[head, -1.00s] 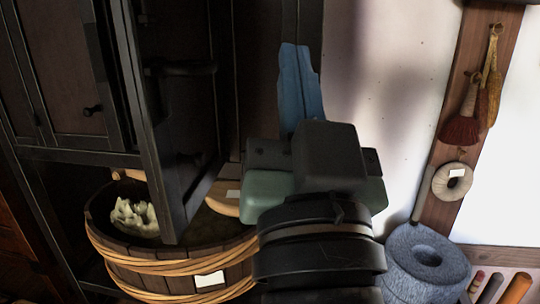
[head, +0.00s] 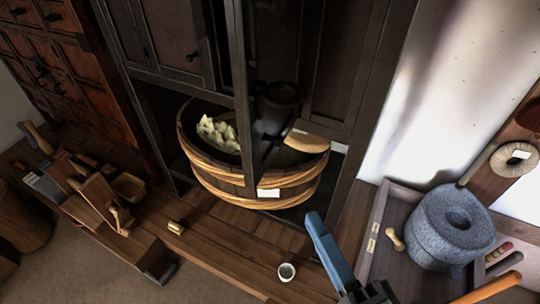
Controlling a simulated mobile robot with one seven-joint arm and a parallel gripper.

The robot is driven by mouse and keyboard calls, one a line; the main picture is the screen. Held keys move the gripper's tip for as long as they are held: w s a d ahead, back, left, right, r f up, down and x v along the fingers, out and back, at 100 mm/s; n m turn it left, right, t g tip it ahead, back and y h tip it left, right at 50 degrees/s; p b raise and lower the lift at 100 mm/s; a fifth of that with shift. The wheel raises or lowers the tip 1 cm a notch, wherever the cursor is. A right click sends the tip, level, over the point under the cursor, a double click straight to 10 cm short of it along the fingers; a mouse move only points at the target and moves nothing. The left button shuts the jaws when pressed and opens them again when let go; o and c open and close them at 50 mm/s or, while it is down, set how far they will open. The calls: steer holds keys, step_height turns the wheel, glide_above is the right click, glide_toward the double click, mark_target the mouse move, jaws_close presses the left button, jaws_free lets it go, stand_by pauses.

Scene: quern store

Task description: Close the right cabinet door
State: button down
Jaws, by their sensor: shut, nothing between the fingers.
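The right cabinet door (head: 240,90) is dark wood and stands open. I see it nearly edge-on, jutting out in front of the opening, its lower corner over a wooden tub. A dark rounded shape (head: 278,105) shows just right of its edge; I cannot tell whether it is the handle. The left cabinet door (head: 178,40) looks shut. My gripper (head: 314,220) has blue fingers and is shut and empty. It is at the bottom of the view, below and right of the door and apart from it in the picture.
The hooped tub (head: 225,180) with pale wool (head: 217,133) stands in the cabinet's lower bay. A grey stone quern (head: 450,225) stands in a tray at right. Tools and small boxes lie at left.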

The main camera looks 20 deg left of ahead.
steer(key=p, duration=0.3)
glide_toward(257, 152)
steer(key=w, duration=0.4)
steer(key=a+p, duration=0.2)
steer(key=a, duration=0.1)
steer(key=shift+a+r, duration=0.15)
steer(key=shift+r, duration=0.05)
steer(key=shift+a+f, duration=0.15)
steer(key=shift+a, duration=0.3)
